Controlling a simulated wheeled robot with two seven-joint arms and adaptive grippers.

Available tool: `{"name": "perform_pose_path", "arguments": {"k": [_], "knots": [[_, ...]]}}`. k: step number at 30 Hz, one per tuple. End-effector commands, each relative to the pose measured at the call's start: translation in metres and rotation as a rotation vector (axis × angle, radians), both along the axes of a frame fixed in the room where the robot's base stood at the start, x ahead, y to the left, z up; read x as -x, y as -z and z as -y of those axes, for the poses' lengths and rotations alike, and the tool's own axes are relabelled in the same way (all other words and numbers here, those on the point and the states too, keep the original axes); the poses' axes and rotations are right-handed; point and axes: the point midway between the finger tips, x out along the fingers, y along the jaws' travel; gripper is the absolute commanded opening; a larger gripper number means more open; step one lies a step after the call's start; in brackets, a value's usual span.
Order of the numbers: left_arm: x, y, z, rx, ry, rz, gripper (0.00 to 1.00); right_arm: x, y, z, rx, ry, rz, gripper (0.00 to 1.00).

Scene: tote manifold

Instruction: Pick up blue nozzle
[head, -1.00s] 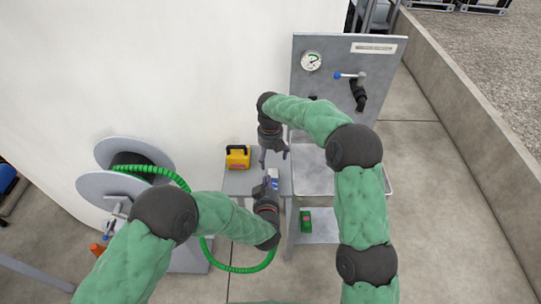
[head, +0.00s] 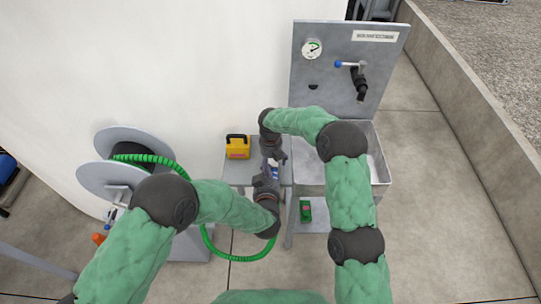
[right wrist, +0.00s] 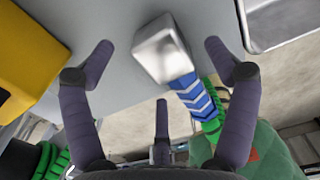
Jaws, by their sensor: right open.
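The blue nozzle (right wrist: 197,98) shows in the right wrist view as a blue banded sleeve with a silver block-shaped head (right wrist: 162,48) and a green ribbed hose (right wrist: 212,125) at its lower end. In the head view, a small blue part of it (head: 274,171) shows between my two grippers. My right gripper (right wrist: 160,62) is open and empty, its fingers spread around the nozzle's head without visibly touching it. In the head view it (head: 274,158) is just above the nozzle. My left gripper (head: 267,181) is at the nozzle's lower end; its grip is hidden.
A yellow case (head: 238,148) stands on the grey bench (head: 236,174), left of the grippers. A steel basin (head: 375,160) and gauge panel (head: 335,85) stand right. The green hose (head: 240,259) loops from a reel (head: 103,174) at left. A green box (head: 306,211) sits lower.

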Motion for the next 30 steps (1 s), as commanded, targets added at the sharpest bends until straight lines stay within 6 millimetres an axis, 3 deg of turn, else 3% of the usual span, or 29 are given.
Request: {"name": "perform_pose_path", "arguments": {"k": [6, 15, 16, 21, 24, 30], "knots": [[0.0, 0.0, 0.0, 0.0, 0.0, 0.0, 0.0, 0.0002, 0.0142, 0.0, 0.001, -0.001, 0.0, 0.87], [0.0, -0.0001, 0.0, 0.0, 0.0, 0.0, 0.0, 0.0001, 0.0154, 0.0, 0.0, 0.0, 0.0, 0.87], [0.0, -0.0001, 0.0, 0.0, 0.0, 0.0, 0.0, 0.0001, 0.0154, 0.0, 0.0, 0.0, 0.0, 0.84], [0.0, 0.0, 0.0, 0.0, 0.0, 0.0, 0.0, 0.0001, 0.0153, 0.0, 0.0, 0.0, 0.0, 0.36], [0.0, 0.0, 0.0, 0.0, 0.0, 0.0, 0.0, 0.0002, 0.0154, 0.0, 0.0, 0.0, 0.0, 0.14], [-0.0004, -0.006, 0.0002, 0.0, 0.0, 0.002, 0.0, 0.0005, 0.0157, -0.0001, 0.0, -0.001, -0.001, 0.13]]}}
